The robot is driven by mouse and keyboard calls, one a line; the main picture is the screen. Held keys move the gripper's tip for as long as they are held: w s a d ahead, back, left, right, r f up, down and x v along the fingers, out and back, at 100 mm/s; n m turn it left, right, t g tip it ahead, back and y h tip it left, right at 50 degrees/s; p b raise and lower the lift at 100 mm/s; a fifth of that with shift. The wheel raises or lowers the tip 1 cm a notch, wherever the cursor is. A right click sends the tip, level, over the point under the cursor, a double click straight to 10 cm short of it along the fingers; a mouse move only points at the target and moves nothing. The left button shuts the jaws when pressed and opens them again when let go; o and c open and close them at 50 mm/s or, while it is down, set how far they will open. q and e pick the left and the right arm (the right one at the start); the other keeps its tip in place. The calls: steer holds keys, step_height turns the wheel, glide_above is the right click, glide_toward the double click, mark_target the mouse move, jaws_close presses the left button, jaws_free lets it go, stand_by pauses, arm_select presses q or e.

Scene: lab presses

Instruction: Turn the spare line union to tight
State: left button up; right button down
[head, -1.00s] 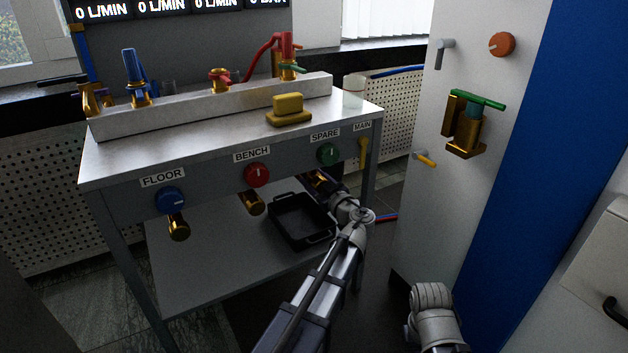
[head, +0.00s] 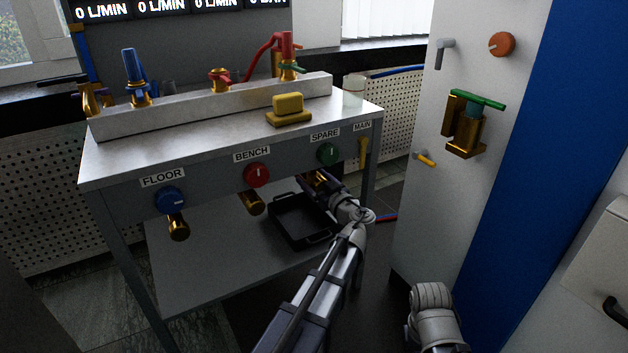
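The spare line union (head: 316,178) is a brass fitting under the bench's front panel, below the green knob (head: 328,153) and the SPARE label. Only part of it shows, as my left gripper (head: 321,183) is right at it. The gripper's dark fingers lie close around or beside the brass. The small size and the shade hide whether they are closed on it. My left arm reaches up to it from the bottom middle. My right gripper is out of the picture.
Brass unions hang below FLOOR (head: 178,227) and BENCH (head: 251,203). A black tray (head: 301,241) stands on the lower shelf, just below my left gripper. A yellow MAIN lever (head: 364,150) is to its right. A cabinet with a brass, green-handled valve (head: 465,125) stands right.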

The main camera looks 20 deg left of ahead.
mark_target(322, 187)
arm_select(q)
steer(key=shift+o, duration=0.2)
steer(key=v, duration=0.7)
steer(key=shift+s+d, duration=0.25)
steer(key=shift+d, duration=0.1)
steer(key=s+d+f+m+g+h+p, duration=0.2)
steer(key=s+d+m+g+h+p, duration=0.45)
steer(key=s+d+p, duration=0.4)
steer(key=s+d+f+m+g+h+p, duration=0.2)
steer(key=s+d+m+g+h+p, duration=0.5)
steer(key=s, duration=0.7)
step_height(322, 187, up, 38)
steer(key=d+m+t+p, duration=0.1)
steer(key=t+p, duration=0.1)
steer(key=p, duration=3.6)
steer(key=shift+s+d+f, duration=0.15)
steer(key=shift+s+d, duration=0.05)
steer(key=shift+s, duration=0.15)
steer(key=shift+y, duration=0.25)
